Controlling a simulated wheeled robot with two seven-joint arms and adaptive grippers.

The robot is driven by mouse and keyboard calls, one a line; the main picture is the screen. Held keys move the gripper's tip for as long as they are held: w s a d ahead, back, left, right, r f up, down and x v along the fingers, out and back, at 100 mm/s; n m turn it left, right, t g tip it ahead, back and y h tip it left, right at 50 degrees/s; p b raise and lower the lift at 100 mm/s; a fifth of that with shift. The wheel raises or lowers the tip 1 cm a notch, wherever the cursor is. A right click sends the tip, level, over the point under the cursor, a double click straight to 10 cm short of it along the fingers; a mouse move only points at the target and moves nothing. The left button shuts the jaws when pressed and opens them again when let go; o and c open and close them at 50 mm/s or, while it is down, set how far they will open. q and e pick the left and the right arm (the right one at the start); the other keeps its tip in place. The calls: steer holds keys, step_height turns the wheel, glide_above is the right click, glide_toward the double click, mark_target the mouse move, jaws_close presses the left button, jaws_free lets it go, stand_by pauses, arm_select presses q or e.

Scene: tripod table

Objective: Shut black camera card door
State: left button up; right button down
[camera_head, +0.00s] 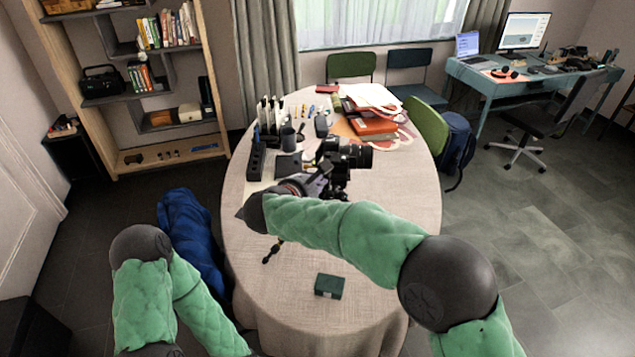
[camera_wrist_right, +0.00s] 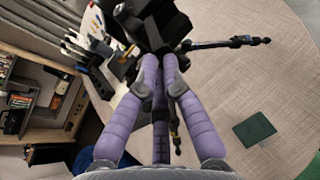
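The black camera (camera_head: 345,158) stands on a tripod on the oval table, its lens facing right in the head view. The dark camera body also shows at the top of the right wrist view (camera_wrist_right: 152,22). Its card door cannot be made out in either view. My right gripper (camera_head: 318,180) is at the camera's near left side. Its purple fingers (camera_wrist_right: 161,65) converge toward the camera body; contact and how far they are closed are unclear. My left arm is low at the left of the head view, and its gripper is out of the picture.
A dark green box (camera_head: 329,286) lies on the clear near part of the table (camera_head: 290,310). A thin black tripod leg (camera_wrist_right: 225,43) extends across the table.

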steer(key=shift+d+y, duration=0.1)
steer(key=shift+y, duration=0.2)
steer(key=shift+w+d+n+g+y+p, duration=1.05)
steer(key=shift+d+n+g+y+p, duration=1.05)
steer(key=shift+n+y, duration=1.45)
steer(key=shift+w+d+n+g+y+p, duration=1.35)
steer(key=shift+n+y+p, duration=1.4)
steer(key=shift+n, duration=1.45)
steer(key=shift+w+d+n+g+y+p, duration=0.8)
steer(key=shift+d+n+g+y+p, duration=1.3)
steer(key=shift+n+y, duration=1.6)
